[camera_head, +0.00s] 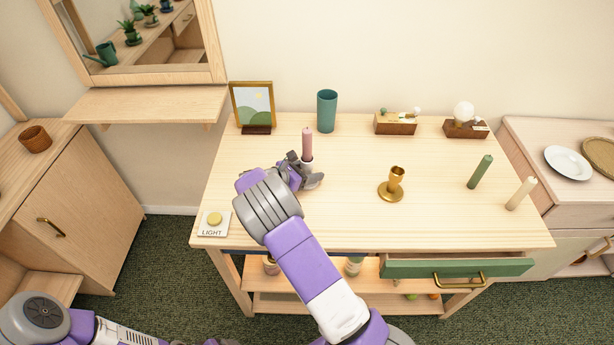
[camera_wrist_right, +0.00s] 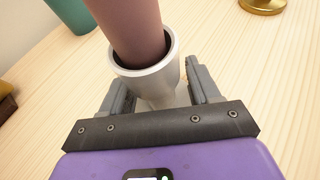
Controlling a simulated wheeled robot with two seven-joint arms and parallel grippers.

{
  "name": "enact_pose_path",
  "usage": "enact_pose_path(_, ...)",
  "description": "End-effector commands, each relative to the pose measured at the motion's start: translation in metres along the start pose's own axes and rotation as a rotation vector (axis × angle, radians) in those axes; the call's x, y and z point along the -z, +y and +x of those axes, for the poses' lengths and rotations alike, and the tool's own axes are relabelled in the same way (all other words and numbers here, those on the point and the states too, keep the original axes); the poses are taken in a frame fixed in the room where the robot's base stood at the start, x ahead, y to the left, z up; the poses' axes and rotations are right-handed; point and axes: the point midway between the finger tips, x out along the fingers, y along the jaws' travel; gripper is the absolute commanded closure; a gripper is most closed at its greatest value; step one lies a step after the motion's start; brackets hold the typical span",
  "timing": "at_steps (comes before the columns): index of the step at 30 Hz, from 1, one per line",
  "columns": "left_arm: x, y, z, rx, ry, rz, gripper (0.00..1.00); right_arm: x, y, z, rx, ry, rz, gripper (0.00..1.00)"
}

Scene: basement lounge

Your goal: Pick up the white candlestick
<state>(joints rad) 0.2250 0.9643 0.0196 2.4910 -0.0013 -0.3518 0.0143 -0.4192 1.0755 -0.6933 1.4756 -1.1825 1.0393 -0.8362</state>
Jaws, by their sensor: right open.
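The white candlestick (camera_wrist_right: 149,80) stands upright on the table, with a pink candle (camera_head: 307,143) in its cup. In the head view the gripper hides most of the candlestick. My right gripper (camera_head: 308,172) is at the candlestick, low over the table. In the right wrist view the fingers of the right gripper (camera_wrist_right: 155,92) are open, one on each side of the candlestick below its cup. I cannot tell whether either finger touches it. My left gripper is not in view; part of my left arm shows at the lower left.
A brass candlestick (camera_head: 392,186) stands to the right, with a green candle (camera_head: 480,172) and a cream candle (camera_head: 521,193) beyond it. A teal cup (camera_head: 327,111) and a picture frame (camera_head: 253,106) stand behind. A light switch (camera_head: 214,222) lies at the front left. The front middle is clear.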

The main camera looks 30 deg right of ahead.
Motion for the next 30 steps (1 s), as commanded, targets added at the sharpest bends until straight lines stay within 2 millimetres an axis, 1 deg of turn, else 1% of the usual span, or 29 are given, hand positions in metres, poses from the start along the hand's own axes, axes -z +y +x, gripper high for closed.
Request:
enact_pose_path(1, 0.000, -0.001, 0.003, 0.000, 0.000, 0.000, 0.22, 0.002, 0.000, 0.007, 0.000, 0.000, -0.001, 0.39)
enact_pose_path(3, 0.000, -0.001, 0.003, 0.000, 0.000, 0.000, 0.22, 0.001, 0.000, 0.010, -0.001, 0.000, -0.001, 0.39)
enact_pose_path(8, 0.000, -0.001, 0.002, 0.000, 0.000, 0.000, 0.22, 0.000, 0.000, 0.010, -0.002, 0.000, -0.001, 0.39)
enact_pose_path(11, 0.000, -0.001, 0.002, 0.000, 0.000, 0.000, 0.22, 0.000, 0.000, 0.010, -0.002, 0.000, -0.001, 0.51)
enact_pose_path(15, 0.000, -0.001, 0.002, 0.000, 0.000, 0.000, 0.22, 0.000, 0.000, 0.010, -0.001, 0.000, -0.001, 0.72)
enact_pose_path(20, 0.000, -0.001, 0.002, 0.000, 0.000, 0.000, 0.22, 0.000, 0.000, 0.010, -0.002, 0.000, -0.001, 0.97)
enact_pose_path(21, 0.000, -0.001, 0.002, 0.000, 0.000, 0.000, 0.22, 0.000, 0.000, 0.009, -0.002, -0.001, -0.001, 0.98)
enact_pose_path(26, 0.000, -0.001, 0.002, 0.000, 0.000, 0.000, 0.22, 0.000, 0.000, 0.009, -0.002, -0.001, -0.001, 0.98)
enact_pose_path(28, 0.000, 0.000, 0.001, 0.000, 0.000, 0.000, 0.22, -0.003, 0.001, 0.008, -0.002, 0.000, 0.000, 0.98)
enact_pose_path(30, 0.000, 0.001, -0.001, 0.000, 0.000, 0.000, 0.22, -0.010, 0.001, 0.005, -0.003, 0.000, 0.001, 0.98)
